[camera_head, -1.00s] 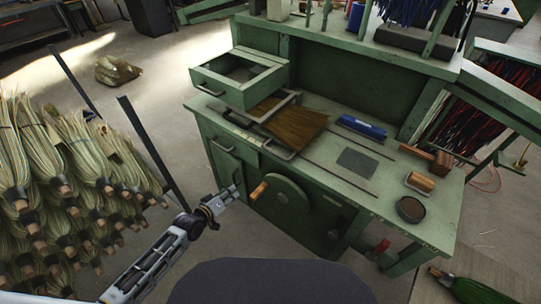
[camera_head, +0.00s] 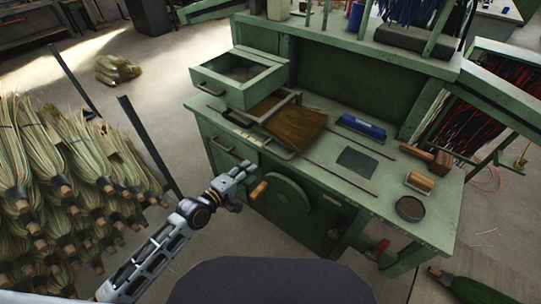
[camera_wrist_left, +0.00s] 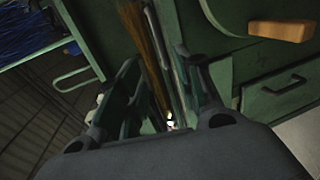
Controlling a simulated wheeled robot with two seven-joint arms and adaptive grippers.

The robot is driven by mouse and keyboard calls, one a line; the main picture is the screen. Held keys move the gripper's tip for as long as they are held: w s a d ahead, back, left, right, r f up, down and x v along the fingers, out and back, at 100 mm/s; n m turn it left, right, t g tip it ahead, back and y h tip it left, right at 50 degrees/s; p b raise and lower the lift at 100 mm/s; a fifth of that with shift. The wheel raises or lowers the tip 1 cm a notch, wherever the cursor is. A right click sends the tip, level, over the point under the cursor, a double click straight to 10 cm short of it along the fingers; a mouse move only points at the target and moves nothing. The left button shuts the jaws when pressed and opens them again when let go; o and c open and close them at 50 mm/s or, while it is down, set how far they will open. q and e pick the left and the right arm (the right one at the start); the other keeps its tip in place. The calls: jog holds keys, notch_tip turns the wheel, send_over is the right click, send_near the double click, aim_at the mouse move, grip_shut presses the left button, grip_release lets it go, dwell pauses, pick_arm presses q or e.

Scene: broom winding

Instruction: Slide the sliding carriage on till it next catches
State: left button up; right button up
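A metal sliding frame, which looks like the sliding carriage (camera_head: 268,117), sits on the left part of the green workbench, with a flat brown bristle bundle (camera_head: 300,122) beside it. A loop handle (camera_head: 277,152) hangs at the bench's front edge below the bristles. My left gripper (camera_head: 247,170) is in front of the bench, left of the wooden crank handle (camera_head: 258,190), and apart from the carriage. In the left wrist view its two fingers (camera_wrist_left: 168,85) are spread with nothing held between them. My right gripper is not in view.
An open green drawer box (camera_head: 240,78) stands at the bench's back left. A round crank plate (camera_head: 288,198) is on the bench front. A blue brush (camera_head: 361,127) and a round tin (camera_head: 410,208) lie on the top. Broom bundles (camera_head: 60,190) fill the left.

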aim_at(273, 154)
pick_arm(q)
jog(key=shift+w, duration=0.15)
jog(key=shift+x, duration=6.8)
jog(key=shift+c, duration=0.3)
grip_shut()
